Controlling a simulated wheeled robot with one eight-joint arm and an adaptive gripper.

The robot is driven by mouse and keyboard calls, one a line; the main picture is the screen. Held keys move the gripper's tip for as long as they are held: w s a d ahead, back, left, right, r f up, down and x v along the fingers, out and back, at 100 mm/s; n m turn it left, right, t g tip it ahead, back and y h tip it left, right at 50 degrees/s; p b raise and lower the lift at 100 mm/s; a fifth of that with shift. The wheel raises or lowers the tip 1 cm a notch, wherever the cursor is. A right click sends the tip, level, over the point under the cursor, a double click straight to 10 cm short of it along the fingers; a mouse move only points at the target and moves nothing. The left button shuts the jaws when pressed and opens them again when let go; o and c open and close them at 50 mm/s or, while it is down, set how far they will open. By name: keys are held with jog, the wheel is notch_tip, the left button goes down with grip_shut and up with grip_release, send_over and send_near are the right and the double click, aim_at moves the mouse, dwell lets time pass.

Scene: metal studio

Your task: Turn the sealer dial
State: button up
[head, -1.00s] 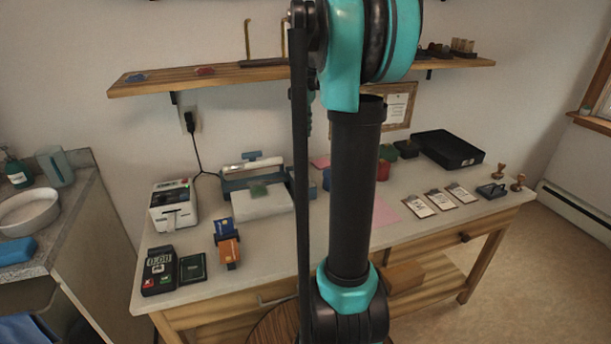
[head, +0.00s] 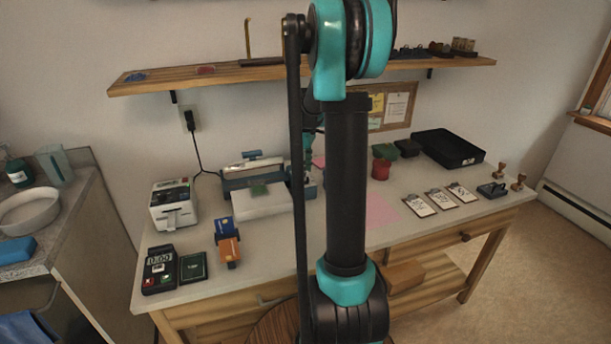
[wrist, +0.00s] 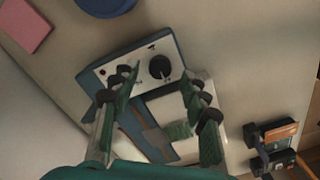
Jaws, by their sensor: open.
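The sealer (head: 238,178) is a blue and white machine on the desk, left of my arm in the head view; my arm hides part of its right end. In the wrist view the sealer (wrist: 116,72) shows its white end panel with a round black dial (wrist: 160,67), which carries a pale pointer mark. My gripper (wrist: 160,84) is open and empty, with its green-and-black fingers apart on the left and right of the dial in the picture. I cannot tell whether either finger touches it.
A wooden shelf (head: 150,86) runs above the desk.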

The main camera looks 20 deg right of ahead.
jog(key=shift+f, duration=1.25)
jog(key=shift+c, duration=0.3)
grip_shut()
